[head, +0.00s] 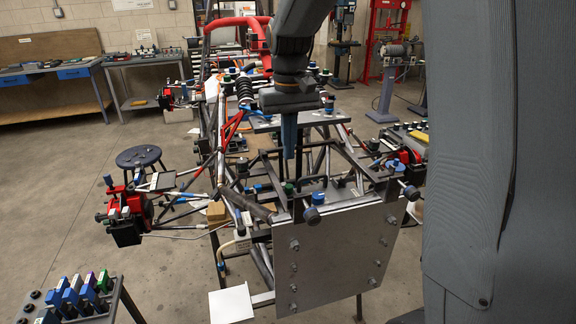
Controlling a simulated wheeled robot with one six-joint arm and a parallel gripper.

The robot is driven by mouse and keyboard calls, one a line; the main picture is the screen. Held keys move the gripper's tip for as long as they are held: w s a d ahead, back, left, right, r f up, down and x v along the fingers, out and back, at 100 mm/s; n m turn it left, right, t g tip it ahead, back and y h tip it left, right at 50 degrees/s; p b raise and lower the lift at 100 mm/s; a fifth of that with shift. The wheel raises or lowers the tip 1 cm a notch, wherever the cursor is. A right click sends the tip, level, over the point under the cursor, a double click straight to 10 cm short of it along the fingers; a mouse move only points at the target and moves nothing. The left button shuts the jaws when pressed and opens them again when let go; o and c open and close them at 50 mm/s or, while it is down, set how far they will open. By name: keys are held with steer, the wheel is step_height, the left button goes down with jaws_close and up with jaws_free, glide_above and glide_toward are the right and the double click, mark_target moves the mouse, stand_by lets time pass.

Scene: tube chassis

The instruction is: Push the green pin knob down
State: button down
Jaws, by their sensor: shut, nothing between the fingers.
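A small green knob (288,188) stands low in the front of the tube chassis, just behind the top edge of the grey front plate. I take it to be the green pin knob; how far its pin is down cannot be told at this size. My gripper (289,152) points straight down above the knob, nearly in line with it in the head view. Its fingers are together with nothing between them.
The grey front plate (340,255) has a blue knob (312,215) at its top edge. Dark frame tubes surround the green knob closely. A red brake assembly (126,213) sticks out at left. A rack of coloured tools (80,292) stands at front left. Open floor lies left.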

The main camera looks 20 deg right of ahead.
steer(key=shift+r+b, duration=0.55)
steer(key=shift+r, duration=2.1)
